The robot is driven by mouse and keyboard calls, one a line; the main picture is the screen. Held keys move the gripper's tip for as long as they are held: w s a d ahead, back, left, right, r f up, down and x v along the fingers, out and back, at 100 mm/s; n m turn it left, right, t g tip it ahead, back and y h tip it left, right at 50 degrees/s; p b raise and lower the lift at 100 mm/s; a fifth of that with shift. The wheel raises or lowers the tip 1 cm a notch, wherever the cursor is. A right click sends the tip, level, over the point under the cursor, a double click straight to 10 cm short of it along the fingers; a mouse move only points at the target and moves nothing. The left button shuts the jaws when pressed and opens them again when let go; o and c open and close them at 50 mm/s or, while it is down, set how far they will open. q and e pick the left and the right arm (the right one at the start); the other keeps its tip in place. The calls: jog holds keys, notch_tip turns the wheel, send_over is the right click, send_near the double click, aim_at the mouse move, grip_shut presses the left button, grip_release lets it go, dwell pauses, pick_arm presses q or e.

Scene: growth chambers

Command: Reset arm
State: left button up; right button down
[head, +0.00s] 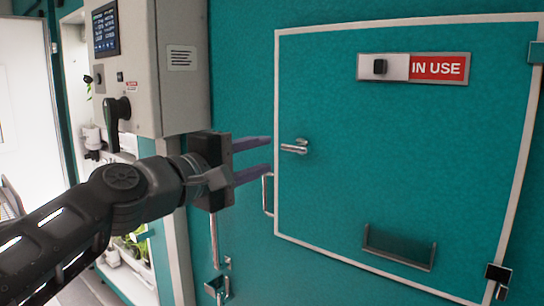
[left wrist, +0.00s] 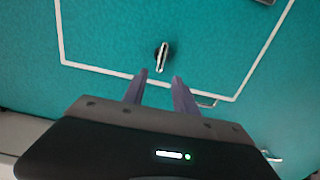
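My left gripper (head: 252,160) reaches in from the left in the head view, in front of the teal wall. Its two fingers are apart with nothing between them, and they point at the door handle (head: 295,147) without touching it. In the left wrist view the fingers (left wrist: 160,80) are also apart, with the handle (left wrist: 162,57) beyond their tips. The handle sits at the left edge of a closed teal door (head: 420,130) with a white border. My right gripper is in neither view.
A slider sign (head: 413,68) on the door reads "IN USE". A grey control box (head: 155,70) with a screen and black lever stands left, close to my arm. A vertical pull bar (head: 267,195) and a latch (head: 217,285) lie below the gripper. A shelf with plants (head: 135,250) is behind my arm.

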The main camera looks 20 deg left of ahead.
pick_arm(q)
jog(key=shift+s+a, duration=0.2)
jog(key=shift+s, duration=0.4)
